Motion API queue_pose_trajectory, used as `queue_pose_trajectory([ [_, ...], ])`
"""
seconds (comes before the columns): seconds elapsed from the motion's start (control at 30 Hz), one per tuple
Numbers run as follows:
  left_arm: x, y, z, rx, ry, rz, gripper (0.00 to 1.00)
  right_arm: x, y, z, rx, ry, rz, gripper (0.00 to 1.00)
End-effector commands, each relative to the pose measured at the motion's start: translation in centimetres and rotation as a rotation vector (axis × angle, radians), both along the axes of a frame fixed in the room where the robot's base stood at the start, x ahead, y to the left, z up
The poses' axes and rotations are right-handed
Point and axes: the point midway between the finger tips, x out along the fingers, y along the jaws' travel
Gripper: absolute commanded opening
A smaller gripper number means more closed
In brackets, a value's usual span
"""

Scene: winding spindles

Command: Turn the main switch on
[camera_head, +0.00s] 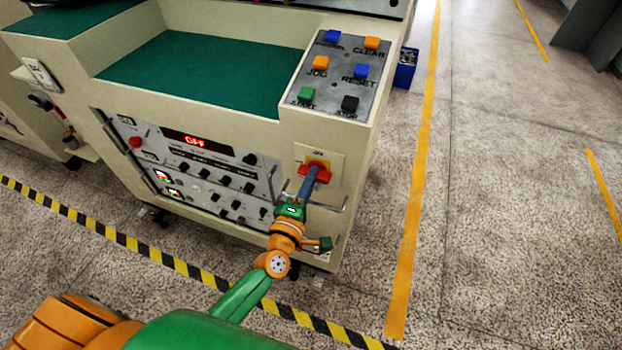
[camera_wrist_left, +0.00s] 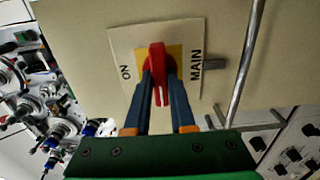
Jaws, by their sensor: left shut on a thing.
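The main switch is a red rotary handle (camera_head: 316,172) on a yellow square in a beige plate, on the front right of the cream machine. In the left wrist view the red handle (camera_wrist_left: 157,62) stands between the two blue fingers of my left gripper (camera_wrist_left: 158,88). The fingers are shut on it from both sides. The plate (camera_wrist_left: 118,42) bears the words ON and MAIN. In the head view my left gripper (camera_head: 310,183) reaches the switch from below, and its fingers partly cover the handle. My right gripper is in neither view.
A control panel (camera_head: 200,172) with knobs and a red display that seems to read OFF is left of the switch. A metal rail (camera_head: 330,208) passes close to the gripper. Colored buttons (camera_head: 321,63) are on top. Open floor (camera_head: 500,200) lies to the right.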

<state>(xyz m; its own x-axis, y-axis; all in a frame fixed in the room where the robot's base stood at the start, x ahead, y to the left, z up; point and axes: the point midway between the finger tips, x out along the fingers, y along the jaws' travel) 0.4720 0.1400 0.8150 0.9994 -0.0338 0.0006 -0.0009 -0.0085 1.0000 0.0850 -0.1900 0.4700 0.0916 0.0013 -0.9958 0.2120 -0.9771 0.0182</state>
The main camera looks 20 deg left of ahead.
Motion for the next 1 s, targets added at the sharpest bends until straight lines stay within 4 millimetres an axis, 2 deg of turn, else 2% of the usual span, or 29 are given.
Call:
queue_pose_trajectory([
  [0.37,0.0,0.0,0.2,0.194,-0.007,0.0,0.0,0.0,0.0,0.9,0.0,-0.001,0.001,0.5],
  [1.0,0.0,-0.1,0.1,0.8,-0.025,-0.002,0.0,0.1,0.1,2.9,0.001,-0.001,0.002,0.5],
])
